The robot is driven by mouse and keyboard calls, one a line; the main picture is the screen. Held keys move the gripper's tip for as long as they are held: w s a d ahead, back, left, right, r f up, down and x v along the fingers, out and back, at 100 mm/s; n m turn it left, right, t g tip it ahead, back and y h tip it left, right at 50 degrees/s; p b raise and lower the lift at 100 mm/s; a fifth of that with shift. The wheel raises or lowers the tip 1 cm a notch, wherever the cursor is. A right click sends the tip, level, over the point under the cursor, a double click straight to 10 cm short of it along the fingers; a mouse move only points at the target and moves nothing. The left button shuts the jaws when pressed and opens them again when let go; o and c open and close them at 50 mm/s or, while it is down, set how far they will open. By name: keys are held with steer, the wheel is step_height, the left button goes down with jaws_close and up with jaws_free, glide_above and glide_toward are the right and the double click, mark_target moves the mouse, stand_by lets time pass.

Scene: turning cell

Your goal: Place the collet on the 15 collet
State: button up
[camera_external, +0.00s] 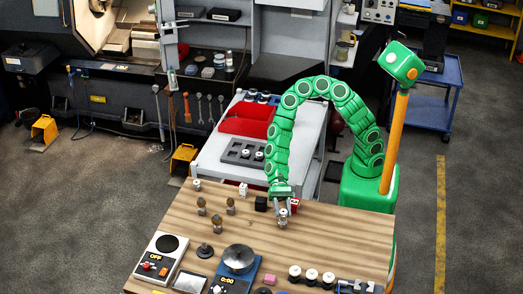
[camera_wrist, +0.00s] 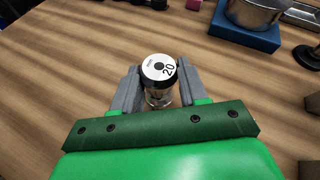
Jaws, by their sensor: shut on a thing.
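My gripper (camera_external: 283,212) is over the wooden table near its far right edge. Its two grey fingers (camera_wrist: 158,92) are closed around a metal collet (camera_external: 283,222) with a white top. In the wrist view, this held collet (camera_wrist: 159,69) has "20" on its top. I cannot tell whether its lower end touches the table. Several similar white-topped collets stand in a row at the table's front right, among them one collet (camera_external: 311,275) whose number is too small to read. No collet marked 15 can be made out.
A grey tray (camera_external: 236,152) and a red bin (camera_external: 247,121) sit on the trolley behind.

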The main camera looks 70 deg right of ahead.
steer(key=shift+f, duration=0.1)
steer(key=o, duration=1.1)
steer(key=shift+o, duration=0.2)
steer(key=shift+d, duration=0.15)
steer(key=v, duration=1.2)
